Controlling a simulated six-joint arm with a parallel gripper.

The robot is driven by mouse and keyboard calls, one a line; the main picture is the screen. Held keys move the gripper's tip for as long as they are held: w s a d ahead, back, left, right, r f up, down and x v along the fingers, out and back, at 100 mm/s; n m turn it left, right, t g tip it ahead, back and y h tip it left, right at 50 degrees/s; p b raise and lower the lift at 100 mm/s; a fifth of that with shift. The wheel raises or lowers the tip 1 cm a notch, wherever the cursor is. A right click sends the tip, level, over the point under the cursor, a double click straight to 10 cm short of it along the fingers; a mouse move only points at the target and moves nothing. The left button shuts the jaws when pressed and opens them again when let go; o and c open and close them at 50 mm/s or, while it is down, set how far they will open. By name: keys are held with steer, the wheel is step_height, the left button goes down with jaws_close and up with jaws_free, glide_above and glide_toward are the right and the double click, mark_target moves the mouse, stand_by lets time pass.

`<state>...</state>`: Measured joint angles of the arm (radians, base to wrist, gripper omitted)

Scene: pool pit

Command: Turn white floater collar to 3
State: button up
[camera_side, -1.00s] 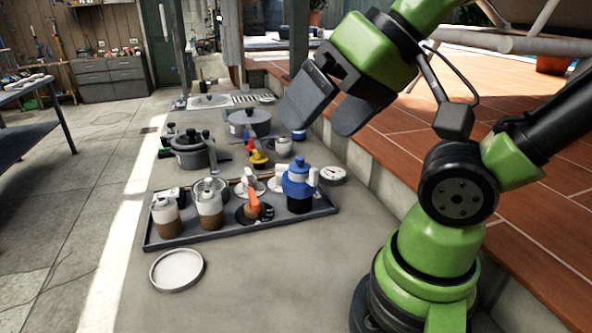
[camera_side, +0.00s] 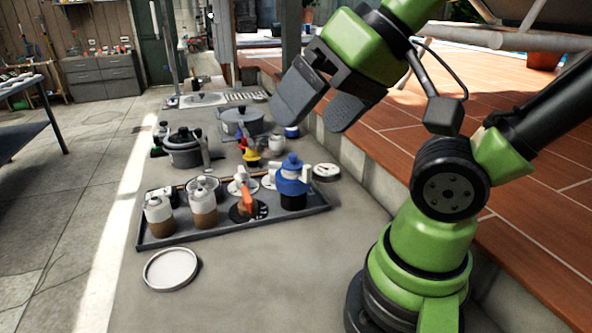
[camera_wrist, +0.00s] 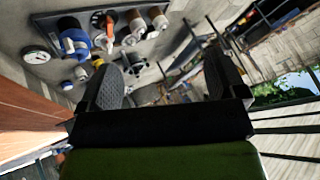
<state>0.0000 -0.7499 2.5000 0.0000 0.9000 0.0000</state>
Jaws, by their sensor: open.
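A dark tray (camera_side: 235,236) on the grey ledge holds several floater-like pieces. Two have white tops and brown lower parts: a left one (camera_side: 158,214) and a right one (camera_side: 203,203). A white piece (camera_side: 240,182) stands behind an orange-handled one (camera_side: 248,204). A blue-topped piece (camera_side: 292,183) with a black lower part stands at the right end. I cannot tell which is the white floater, and no collar numbers are readable. My gripper (camera_side: 325,106) is open and empty, high above and behind the tray's right end. In the wrist view its fingers are wide apart (camera_wrist: 165,85).
A round white dish (camera_side: 171,268) lies in front of the tray. A dial gauge (camera_side: 326,171) lies at the tray's right. Lidded pots (camera_side: 184,149) and a small yellow piece (camera_side: 251,158) stand behind. The ledge (camera_side: 270,275) in front is bare.

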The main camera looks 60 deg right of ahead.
steer(key=c, duration=0.4)
steer(key=shift+w+d, duration=0.2)
steer(key=shift+w, duration=0.15)
steer(key=c, duration=0.3)
steer(key=w+d, duration=0.1)
steer(key=w+d+g+h, duration=0.1)
steer(key=w+d, duration=0.1)
steer(key=w+d+g, duration=0.1)
steer(key=w+d, duration=0.1)
steer(key=shift+f+m+h, duration=0.3)
steer(key=shift+f+h, duration=0.05)
steer(key=shift+h, duration=0.05)
steer(key=shift+c, duration=1)
steer(key=g, duration=0.5)
glide_above(308, 166)
step_height(308, 166, down, 10)
steer(key=shift+a+f, duration=0.1)
steer(key=shift+f, duration=0.25)
step_height(308, 166, down, 10)
steer(key=shift+r, duration=0.25)
jaws_close()
